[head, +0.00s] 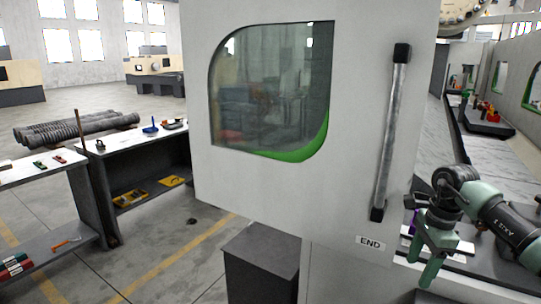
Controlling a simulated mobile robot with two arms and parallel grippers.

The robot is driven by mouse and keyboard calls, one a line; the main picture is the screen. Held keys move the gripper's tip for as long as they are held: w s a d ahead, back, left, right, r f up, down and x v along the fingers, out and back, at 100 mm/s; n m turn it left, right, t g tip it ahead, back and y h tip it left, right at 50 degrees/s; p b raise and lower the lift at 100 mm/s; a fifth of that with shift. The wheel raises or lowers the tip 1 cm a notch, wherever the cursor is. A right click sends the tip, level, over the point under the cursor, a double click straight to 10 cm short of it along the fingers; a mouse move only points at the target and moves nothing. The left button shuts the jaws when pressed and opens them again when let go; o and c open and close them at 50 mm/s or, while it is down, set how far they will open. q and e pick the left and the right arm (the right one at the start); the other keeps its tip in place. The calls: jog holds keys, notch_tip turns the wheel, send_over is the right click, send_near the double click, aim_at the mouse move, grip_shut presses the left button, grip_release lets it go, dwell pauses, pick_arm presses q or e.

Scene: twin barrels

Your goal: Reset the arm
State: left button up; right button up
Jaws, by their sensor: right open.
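My right arm comes in from the right edge of the head view, green and black. Its gripper (428,262) hangs at the lower right with the fingers pointing down. The fingers are apart and nothing shows between them. The gripper is to the right of the machine's grey panel (260,190) and its END label (370,243), in front of a bench. My left gripper is not in this view.
The panel has a green-edged window (270,90) and a vertical bar handle (390,130) close to my right arm. A dark box (260,265) stands below it. Workbenches (130,145) with tools stand at the left. Open floor (170,240) lies between.

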jog(key=w+a+f+m+t+y, duration=0.1)
jog(key=a+f+m+y, duration=0.4)
jog(key=a+f, duration=0.4)
jog(key=w+a+f+m+t+y, duration=0.2)
jog(key=a+f+m+y, duration=0.35)
jog(key=a, duration=0.65)
notch_tip(320, 180, down, 16)
jog(key=s+d+m+t+h, duration=0.15)
jog(key=m+t, duration=0.55)
jog(key=m, duration=0.9)
jog(key=s+d+f+m+g+h, duration=0.1)
jog(key=s+d+f+m+h, duration=0.3)
jog(key=s+f+m, duration=0.5)
jog(key=s+d+f+m+g+h, duration=0.1)
jog(key=s+d+f+m+h, duration=0.4)
jog(key=s+f, duration=0.75)
jog(key=s+f+m+g, duration=0.3)
jog(key=s+f+m, duration=0.2)
jog(key=s, duration=1.1)
jog(key=s+a+f+m+g+h, duration=0.1)
jog(key=s+f+m+g, duration=0.3)
jog(key=s, duration=1.2)
notch_tip(320, 180, down, 4)
jog(key=shift+s+a+r+m, duration=0.15)
jog(key=shift+s+r+m, duration=0.1)
jog(key=shift+m, duration=0.3)
